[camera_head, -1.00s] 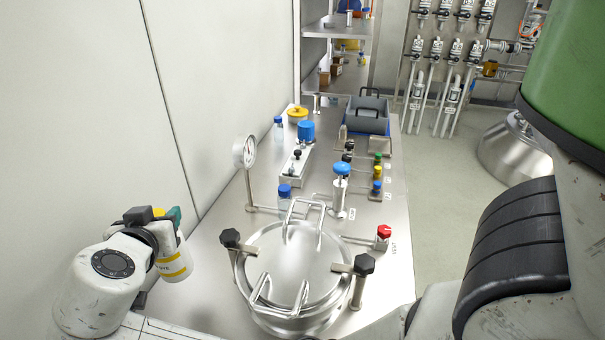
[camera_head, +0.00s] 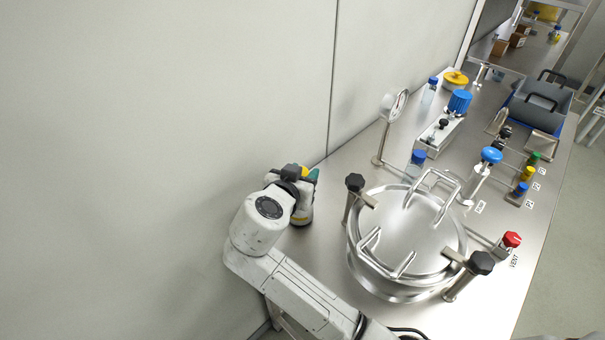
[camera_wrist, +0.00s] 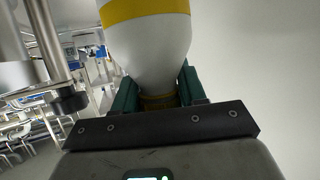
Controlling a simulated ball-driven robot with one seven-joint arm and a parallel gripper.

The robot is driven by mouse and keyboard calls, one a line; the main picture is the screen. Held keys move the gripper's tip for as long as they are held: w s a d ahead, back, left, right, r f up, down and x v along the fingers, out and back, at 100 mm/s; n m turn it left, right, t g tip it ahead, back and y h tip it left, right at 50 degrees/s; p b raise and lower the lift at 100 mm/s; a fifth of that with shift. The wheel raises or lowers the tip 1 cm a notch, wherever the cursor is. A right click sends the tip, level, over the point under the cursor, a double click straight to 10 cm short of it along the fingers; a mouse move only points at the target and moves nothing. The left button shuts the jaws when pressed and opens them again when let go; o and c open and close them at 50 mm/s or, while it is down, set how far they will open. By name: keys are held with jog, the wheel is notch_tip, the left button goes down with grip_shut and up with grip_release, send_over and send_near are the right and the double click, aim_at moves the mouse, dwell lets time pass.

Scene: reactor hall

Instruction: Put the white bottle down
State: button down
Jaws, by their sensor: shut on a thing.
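The white bottle (camera_wrist: 148,50) has a yellow band and tapers to a neck between the green fingers of my gripper (camera_wrist: 158,92) in the wrist view. My gripper is shut on that neck. In the head view my gripper (camera_head: 302,173) is at the left end of the steel bench (camera_head: 322,240), near the wall. Only part of the bottle (camera_head: 305,207) shows there, below the fingers and behind my wrist. I cannot tell whether its base touches the bench top.
A round lidded steel vessel (camera_head: 408,225) with black knobs (camera_head: 355,182) stands just right of the bottle. Behind it are a gauge (camera_head: 398,104), a blue-capped bottle (camera_head: 416,161) and a blue-handled valve (camera_head: 490,156). The pale wall (camera_head: 160,150) bounds the left side.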

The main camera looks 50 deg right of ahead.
jog(key=shift+f, duration=0.25)
jog(key=c, duration=0.6)
grip_release()
jog(key=b+v, duration=0.1)
jog(key=v, duration=1.1)
jog(key=shift+b, duration=0.35)
